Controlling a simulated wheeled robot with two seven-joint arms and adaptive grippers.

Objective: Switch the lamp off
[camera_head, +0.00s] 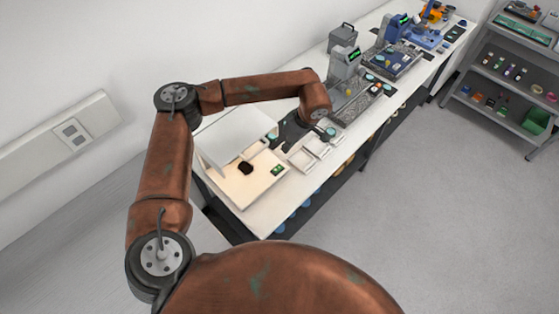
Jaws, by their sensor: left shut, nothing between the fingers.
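A pale box-shaped instrument (228,186) with a raised white hood (232,138) stands at the near end of the long white bench. Its inside has a warm, light glow, and a dark round piece (245,168) lies on its floor. A small green-lit panel (278,170) is on the instrument's right side; whether it is the lamp switch I cannot tell. My left gripper (282,146) is dark, shut and empty, just right of the hood and above the panel in the picture. I cannot tell whether it touches anything. My right gripper is not in view.
Small white trays (310,152) lie right of the instrument. Farther along the bench stand grey-based measuring devices (346,64), a grey bin (342,36) and a blue device (428,38). A grey shelf unit (510,68) stands at right. The floor between is clear.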

